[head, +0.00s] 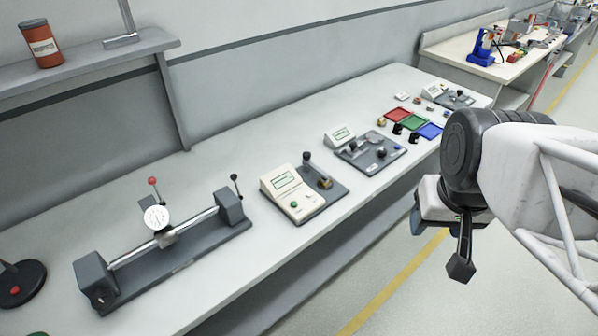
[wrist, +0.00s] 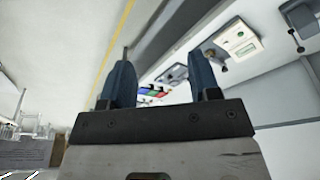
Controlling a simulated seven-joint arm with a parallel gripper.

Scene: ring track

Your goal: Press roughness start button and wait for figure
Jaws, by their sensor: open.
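A cream instrument box (head: 293,193) with a small green display and a green button (head: 294,205) sits mid-bench in the head view. It shares a dark base with a small post and a brassy part. A similar box with a display (head: 340,136) stands farther right beside a grey plate. I cannot tell from labels which one is the roughness unit. The cream box also shows in the wrist view (wrist: 236,42). My gripper (head: 440,245) hangs over the aisle, right of the bench and apart from both boxes. Its two fingers (wrist: 160,80) are spread in the wrist view, with nothing between them.
A bench gauge with a dial (head: 157,217) and two levers fills the near left of the bench. Red, green and blue trays (head: 413,122) lie farther back. A shelf with a rust-red can (head: 41,43) is upper left. The aisle floor is clear.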

